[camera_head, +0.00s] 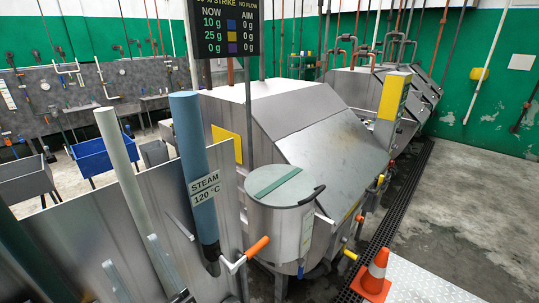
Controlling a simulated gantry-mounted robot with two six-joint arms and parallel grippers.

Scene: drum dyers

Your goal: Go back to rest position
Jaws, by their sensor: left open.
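My left gripper (130,251) shows at the lower left. Its two pale grey fingers rise from the bottom edge, apart from each other, with nothing seen between them. It is open and empty, in front of a grey metal panel (85,232). The rest of it is cut off by the picture's edge. My right gripper is not in view.
A blue steam pipe (193,150) and a pale pipe (118,155) stand near the gripper. A lidded steel drum (280,225) with an orange-handled valve (257,247) is right of it. A traffic cone (376,272) stands lower right. Open floor (460,210) lies at right.

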